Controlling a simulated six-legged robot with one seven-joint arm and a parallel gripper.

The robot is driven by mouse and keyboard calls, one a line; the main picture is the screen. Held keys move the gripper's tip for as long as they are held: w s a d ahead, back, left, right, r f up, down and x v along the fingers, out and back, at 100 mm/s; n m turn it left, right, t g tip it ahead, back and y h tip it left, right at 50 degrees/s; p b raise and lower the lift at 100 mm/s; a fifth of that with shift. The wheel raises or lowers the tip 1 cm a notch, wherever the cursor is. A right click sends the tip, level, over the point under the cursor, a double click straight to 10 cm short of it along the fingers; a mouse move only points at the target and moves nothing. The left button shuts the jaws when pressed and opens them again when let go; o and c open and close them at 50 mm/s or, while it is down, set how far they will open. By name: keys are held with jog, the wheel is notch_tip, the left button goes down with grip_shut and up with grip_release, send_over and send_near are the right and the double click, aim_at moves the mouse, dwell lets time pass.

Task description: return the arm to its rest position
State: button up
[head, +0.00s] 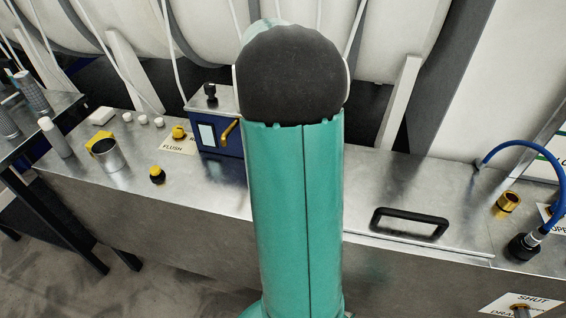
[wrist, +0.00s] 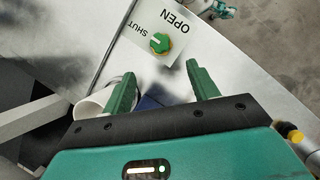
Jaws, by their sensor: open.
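My gripper (wrist: 161,72) shows in the wrist view with its two green fingers spread apart and nothing between their tips. Beyond the tips is a green knob (wrist: 159,42) on a white plate marked OPEN and SHUT; I cannot tell how far off it is. In the head view my teal arm with its dark rounded joint stands up through the middle. It hides part of the bench, and the gripper does not show there.
Large white cylinders stand behind.

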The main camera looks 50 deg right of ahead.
jog(key=shift+w+d+r, duration=0.1)
jog(key=shift+w+r, duration=0.1)
jog(key=shift+r, duration=0.4)
jog(key=w+a+r+n+t+h, duration=0.1)
jog(key=a+r+t, duration=0.15)
jog(key=a, duration=0.65)
jog(key=w+a+r+n+t+h, duration=0.15)
jog(key=a+r, duration=0.25)
jog(key=a, duration=0.4)
jog(key=s+a+n+t, duration=0.1)
jog(key=s+a+t, duration=0.2)
jog(key=a, duration=0.4)
jog(key=s+a+t, duration=0.2)
jog(key=s+a, duration=0.1)
jog(key=a, duration=0.5)
jog(key=shift+a+r+n+t+y, duration=0.15)
jog(key=shift+a+n+t+y, duration=0.2)
jog(key=shift+t+y, duration=0.1)
